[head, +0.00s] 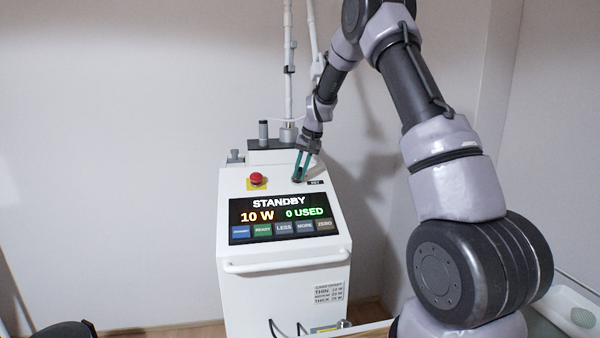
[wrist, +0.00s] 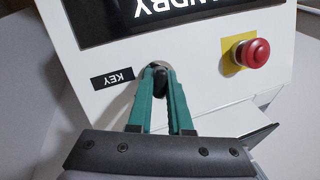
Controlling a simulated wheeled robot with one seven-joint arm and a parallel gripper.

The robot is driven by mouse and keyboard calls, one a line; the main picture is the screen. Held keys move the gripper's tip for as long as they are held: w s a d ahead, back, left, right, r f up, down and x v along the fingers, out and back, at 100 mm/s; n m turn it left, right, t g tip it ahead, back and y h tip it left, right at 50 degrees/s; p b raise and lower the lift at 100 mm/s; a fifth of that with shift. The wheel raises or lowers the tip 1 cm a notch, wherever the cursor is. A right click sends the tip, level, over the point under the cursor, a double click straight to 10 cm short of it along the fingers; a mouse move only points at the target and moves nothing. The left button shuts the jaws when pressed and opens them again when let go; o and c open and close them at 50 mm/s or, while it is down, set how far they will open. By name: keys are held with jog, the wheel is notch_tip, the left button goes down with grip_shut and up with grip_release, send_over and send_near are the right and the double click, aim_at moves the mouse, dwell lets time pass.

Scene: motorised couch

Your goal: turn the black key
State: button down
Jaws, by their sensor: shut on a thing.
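The black key (wrist: 161,79) sits in a round switch on the white sloped panel of the machine, beside a black label reading KEY (wrist: 112,79). In the wrist view my gripper (wrist: 160,74) has its two green fingers closed around the key, which is mostly hidden between the fingertips. In the head view my gripper (head: 299,178) reaches down to the panel's upper right, and the key is hidden there by the fingers. The machine's screen (head: 283,217) reads STANDBY, 10 W and 0 USED.
A red emergency button (head: 256,179) on a yellow plate is left of the gripper in the head view. A handle bar (head: 286,263) crosses the machine's front below the screen. A white pole (head: 289,75) rises behind the panel. A pale wall stands behind.

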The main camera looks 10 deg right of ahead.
jog(key=shift+n, duration=0.9)
jog(key=c, duration=1.2)
grip_release()
jog(key=shift+n+h, duration=0.3)
jog(key=shift+n, duration=0.2)
jog(key=o, duration=0.4)
jog(key=shift+o, duration=0.2)
